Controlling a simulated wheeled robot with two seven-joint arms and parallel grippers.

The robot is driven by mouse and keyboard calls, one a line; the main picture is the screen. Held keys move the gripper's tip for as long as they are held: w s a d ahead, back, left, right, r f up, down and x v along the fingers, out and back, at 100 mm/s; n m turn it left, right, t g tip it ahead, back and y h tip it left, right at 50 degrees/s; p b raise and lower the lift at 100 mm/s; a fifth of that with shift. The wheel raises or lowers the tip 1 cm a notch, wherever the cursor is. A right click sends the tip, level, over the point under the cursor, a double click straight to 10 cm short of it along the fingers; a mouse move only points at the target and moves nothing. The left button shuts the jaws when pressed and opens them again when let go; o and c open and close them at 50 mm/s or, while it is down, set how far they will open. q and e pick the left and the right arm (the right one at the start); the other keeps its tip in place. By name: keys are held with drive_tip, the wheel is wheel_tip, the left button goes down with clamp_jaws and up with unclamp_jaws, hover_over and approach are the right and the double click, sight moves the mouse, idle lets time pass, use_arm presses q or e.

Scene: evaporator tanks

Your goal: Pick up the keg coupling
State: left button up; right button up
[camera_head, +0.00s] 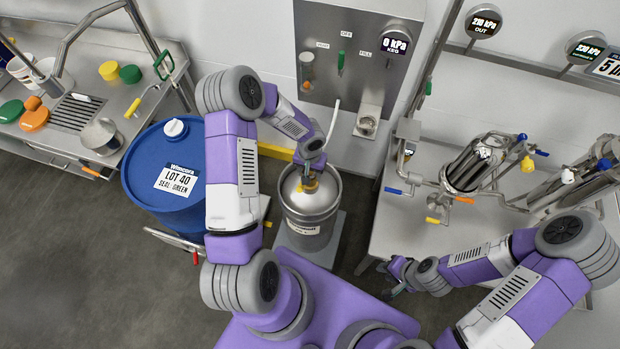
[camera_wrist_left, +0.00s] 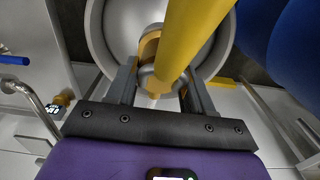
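The keg coupling (camera_head: 307,186), with brass and yellow parts, stands on top of the steel keg (camera_head: 309,222). In the left wrist view the coupling (camera_wrist_left: 153,82) shows a steel body, a brass-coloured ring and a long yellow handle rising toward the camera. My left gripper (camera_head: 311,172) is over the keg, and its fingers (camera_wrist_left: 160,92) lie on either side of the coupling's body. The handle hides part of the space between them, so I cannot tell whether they press on it. My right gripper (camera_head: 388,280) is low beside the right bench, away from the keg; its fingers are too small to read.
A blue drum (camera_head: 160,180) stands left of the keg. A steel panel (camera_head: 350,60) with a green lever and a keg gauge is behind, with a small metal cup (camera_head: 367,122) on a bracket. The right bench (camera_head: 400,225) holds steel pipework and valves. A sink bench is far left.

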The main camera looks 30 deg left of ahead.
use_arm(q)
clamp_jaws()
wheel_tip(320, 180, up, 9)
drive_tip(key=shift+w+f+p, duration=0.1)
drive_tip(key=shift+p, duration=0.7)
drive_tip(key=shift+r, duration=0.35)
drive_tip(key=n+b, duration=0.2)
drive_tip(key=shift+r+n+b, duration=0.15)
drive_tip(key=shift+n+b, duration=0.15)
drive_tip(key=shift+n, duration=0.3)
drive_tip(key=shift+r, duration=0.15)
